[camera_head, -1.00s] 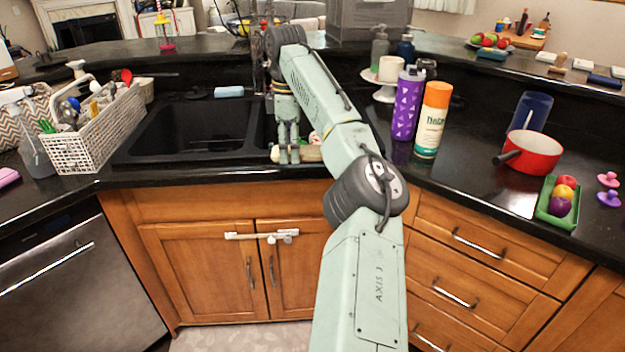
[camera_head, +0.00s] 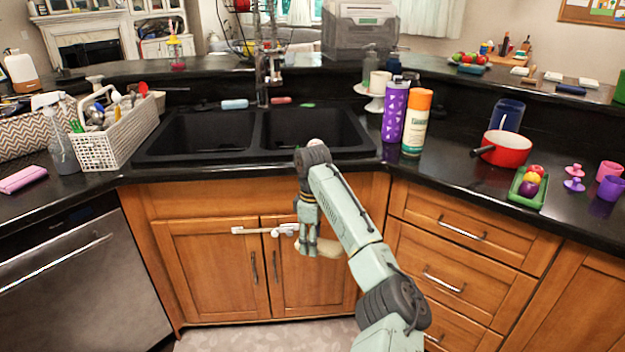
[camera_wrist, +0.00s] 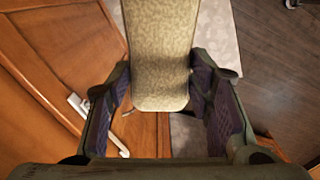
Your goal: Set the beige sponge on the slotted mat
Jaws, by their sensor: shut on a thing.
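The beige sponge (camera_wrist: 160,60) is a long, pale, textured block with rounded ends. In the wrist view it lies between the two pads of my gripper (camera_wrist: 160,85), which is shut on it. In the head view my gripper (camera_head: 307,248) points down in front of the cabinet doors, below the counter's front edge, with the sponge (camera_head: 329,248) sticking out to its right. I cannot pick out a slotted mat for certain in any view.
A double black sink (camera_head: 205,135) lies behind my gripper. A white basket (camera_head: 105,148) stands left of it; a purple bottle (camera_head: 394,112), an orange-capped can (camera_head: 416,125) and a red pot (camera_head: 506,149) stand right.

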